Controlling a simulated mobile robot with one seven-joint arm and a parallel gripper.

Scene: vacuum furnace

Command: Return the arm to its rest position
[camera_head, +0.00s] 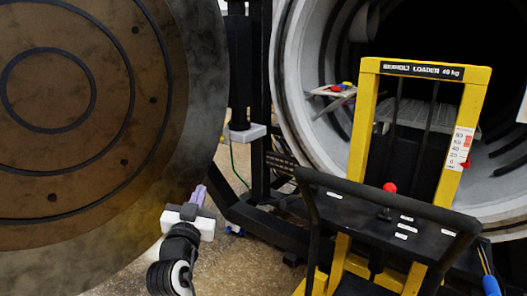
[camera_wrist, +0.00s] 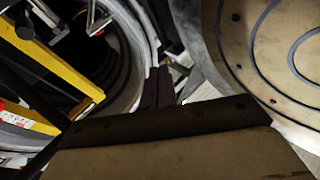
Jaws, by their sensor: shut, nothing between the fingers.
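My gripper (camera_head: 198,196) is at the lower middle-left of the head view, at the end of my white and black arm. Its purple-grey fingers are shut with nothing between them and point up. It is in front of the right edge of the round brown furnace door (camera_head: 130,180). In the wrist view, the dark fingers of my gripper (camera_wrist: 158,88) are together, and the door (camera_wrist: 270,50) is at the right.
A yellow loader (camera_head: 360,130) with a black handle (camera_head: 390,205) stands before the open furnace chamber (camera_head: 290,80). A small rack with colored items (camera_head: 335,90) sits inside the chamber. Black frame beams (camera_head: 260,210) run between door and chamber. Bare floor (camera_head: 225,260) shows below my gripper.

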